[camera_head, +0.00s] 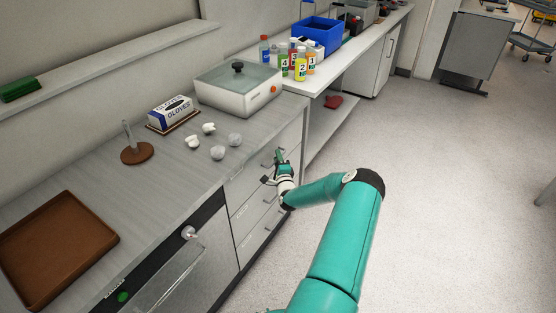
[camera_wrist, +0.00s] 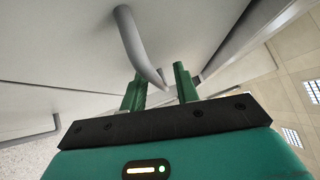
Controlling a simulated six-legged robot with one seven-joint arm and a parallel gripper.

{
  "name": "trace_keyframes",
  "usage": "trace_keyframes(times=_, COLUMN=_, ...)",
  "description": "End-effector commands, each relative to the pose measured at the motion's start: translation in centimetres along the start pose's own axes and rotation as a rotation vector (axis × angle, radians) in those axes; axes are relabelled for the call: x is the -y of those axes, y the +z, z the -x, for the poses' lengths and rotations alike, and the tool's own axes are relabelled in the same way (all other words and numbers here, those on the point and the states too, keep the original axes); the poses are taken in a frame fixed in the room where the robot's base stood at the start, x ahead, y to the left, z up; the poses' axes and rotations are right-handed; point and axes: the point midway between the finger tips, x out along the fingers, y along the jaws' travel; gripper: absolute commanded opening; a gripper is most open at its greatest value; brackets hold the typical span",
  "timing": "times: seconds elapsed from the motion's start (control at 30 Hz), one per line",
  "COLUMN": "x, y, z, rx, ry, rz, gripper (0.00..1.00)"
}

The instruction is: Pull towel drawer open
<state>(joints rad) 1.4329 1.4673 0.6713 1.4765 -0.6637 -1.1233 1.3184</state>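A stack of grey drawers is set in the counter front, and the top drawer (camera_head: 247,178) looks shut. The drawer labels are too small to read, so I cannot tell which one is the towel drawer. My gripper (camera_head: 278,160) is at the top drawer's front, near its handle. In the wrist view, a grey bar handle (camera_wrist: 138,45) curves from the drawer front (camera_wrist: 75,45) toward the space between the green fingers of my gripper (camera_wrist: 160,88). The fingers are apart, with a visible gap beside the handle. I cannot tell whether either finger touches it.
Lower drawers (camera_head: 258,222) sit below. On the counter are a glove box (camera_head: 172,113), small white items (camera_head: 208,128), a lidded white device (camera_head: 237,90) and a brown tray (camera_head: 55,250). Bottles (camera_head: 300,65) and a blue bin (camera_head: 316,33) stand further back. The floor (camera_head: 440,160) at right is clear.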

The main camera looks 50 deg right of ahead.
Motion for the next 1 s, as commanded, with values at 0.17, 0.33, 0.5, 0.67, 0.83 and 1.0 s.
trace_keyframes(times=0.17, x=0.0, y=0.0, z=0.0, rx=0.0, ry=0.0, rz=0.0, gripper=0.07)
trace_keyframes(times=0.33, x=0.0, y=0.0, z=0.0, rx=0.0, ry=-0.001, rz=0.0, gripper=0.0)
trace_keyframes(times=0.5, x=0.1, y=-0.1, z=0.1, rx=-0.001, ry=-0.001, rz=0.001, gripper=0.0)
trace_keyframes(times=0.67, x=0.2, y=-0.6, z=0.6, rx=-0.002, ry=-0.001, rz=0.001, gripper=0.0)
trace_keyframes(times=0.83, x=0.5, y=-1.8, z=1.7, rx=-0.002, ry=0.0, rz=0.002, gripper=0.0)
trace_keyframes(times=1.0, x=1.1, y=-3.7, z=3.6, rx=-0.003, ry=0.0, rz=0.002, gripper=0.0)
